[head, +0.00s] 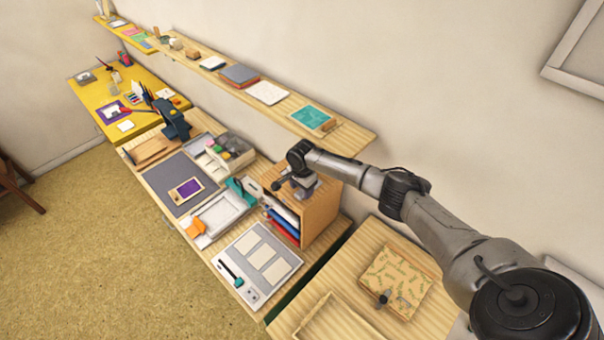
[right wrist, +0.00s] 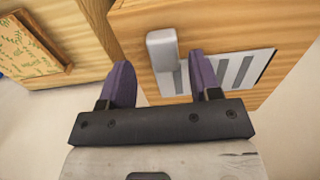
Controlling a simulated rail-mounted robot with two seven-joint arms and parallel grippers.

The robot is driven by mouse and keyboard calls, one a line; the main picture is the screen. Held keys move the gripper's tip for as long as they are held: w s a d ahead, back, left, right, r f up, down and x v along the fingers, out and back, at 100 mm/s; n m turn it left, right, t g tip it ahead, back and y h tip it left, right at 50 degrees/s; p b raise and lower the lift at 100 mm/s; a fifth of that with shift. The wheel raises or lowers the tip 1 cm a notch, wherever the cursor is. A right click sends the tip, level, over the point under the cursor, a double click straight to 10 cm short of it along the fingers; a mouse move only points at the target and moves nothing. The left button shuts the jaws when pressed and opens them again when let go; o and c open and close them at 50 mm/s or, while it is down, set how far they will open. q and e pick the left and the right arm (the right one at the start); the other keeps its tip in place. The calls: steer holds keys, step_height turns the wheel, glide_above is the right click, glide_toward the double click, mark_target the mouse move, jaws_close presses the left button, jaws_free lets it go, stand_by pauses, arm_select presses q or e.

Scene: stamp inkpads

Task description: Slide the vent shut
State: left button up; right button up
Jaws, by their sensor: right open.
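The vent (right wrist: 262,60) is a pale plate with grey slots on a wooden face in the right wrist view. A light grey upright handle (right wrist: 162,48) stands out from it near its left end. Several slots show right of the handle; the lower left part is partly covered by my finger. My right gripper (right wrist: 160,68) is open, its purple fingers on either side of the handle in the picture. I cannot tell whether either finger touches it. In the head view my right gripper (head: 292,186) is by the wooden cabinet (head: 322,212); the vent cannot be made out there. My left gripper is not in view.
The cabinet holds red and blue folders (head: 283,222). A leaf-patterned box (head: 396,278) sits on the wooden table at right. A stamping board (head: 257,262) and a white tray (head: 222,212) lie left of the cabinet. A wall shelf (head: 345,140) runs behind.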

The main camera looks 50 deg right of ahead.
step_height(320, 180, up, 12)
steer(key=b, duration=0.1)
steer(key=shift+f, duration=0.25)
stand_by(0.6)
